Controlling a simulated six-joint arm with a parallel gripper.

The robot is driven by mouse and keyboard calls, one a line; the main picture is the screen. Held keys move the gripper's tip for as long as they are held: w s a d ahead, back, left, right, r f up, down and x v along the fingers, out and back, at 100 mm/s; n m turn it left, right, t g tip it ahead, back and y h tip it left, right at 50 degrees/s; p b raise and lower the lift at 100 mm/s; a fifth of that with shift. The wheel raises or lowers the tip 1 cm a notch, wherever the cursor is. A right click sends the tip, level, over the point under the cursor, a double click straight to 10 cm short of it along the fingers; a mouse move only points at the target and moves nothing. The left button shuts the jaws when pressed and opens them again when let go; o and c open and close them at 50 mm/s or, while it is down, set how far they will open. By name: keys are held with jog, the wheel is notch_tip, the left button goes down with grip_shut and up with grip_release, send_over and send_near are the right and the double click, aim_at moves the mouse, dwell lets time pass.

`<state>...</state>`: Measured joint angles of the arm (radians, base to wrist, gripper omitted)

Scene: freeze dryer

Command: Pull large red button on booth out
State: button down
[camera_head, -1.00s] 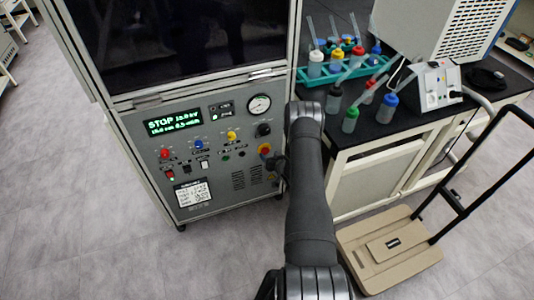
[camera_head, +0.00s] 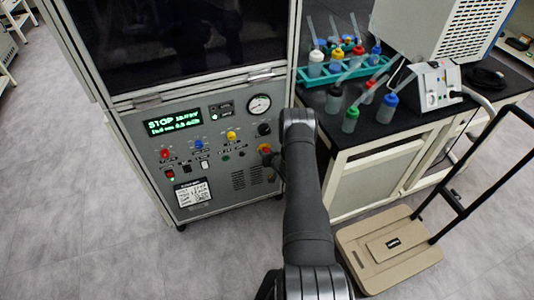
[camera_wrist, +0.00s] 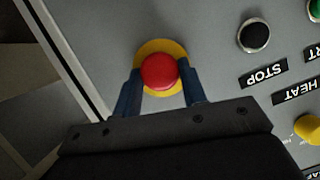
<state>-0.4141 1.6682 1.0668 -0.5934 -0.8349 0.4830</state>
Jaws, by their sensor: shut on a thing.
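The large red button (camera_wrist: 159,71) sits on a round yellow base on the grey booth panel, near the panel's edge, in the wrist view. My gripper (camera_wrist: 160,90) has one blue finger on each side of the red button and is shut on it. In the head view the red button (camera_head: 264,149) shows at the right side of the booth's front panel (camera_head: 212,180), partly covered by my gripper and arm. Whether the button has come out from its base cannot be told.
Black and yellow knobs (camera_wrist: 254,35) with STOP and HEAT labels lie to the right in the wrist view. A lit display (camera_head: 173,122) and a gauge (camera_head: 259,104) are on the booth. A bench with bottles and a trolley (camera_head: 390,255) stand to the right.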

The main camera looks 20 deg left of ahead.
jog(key=shift+s+d, duration=0.35)
jog(key=c, duration=0.9)
grip_release()
jog(key=shift+o, duration=0.2)
jog(key=shift+s+d, duration=0.1)
jog(key=v, duration=1.7)
jog(key=x, duration=1.7)
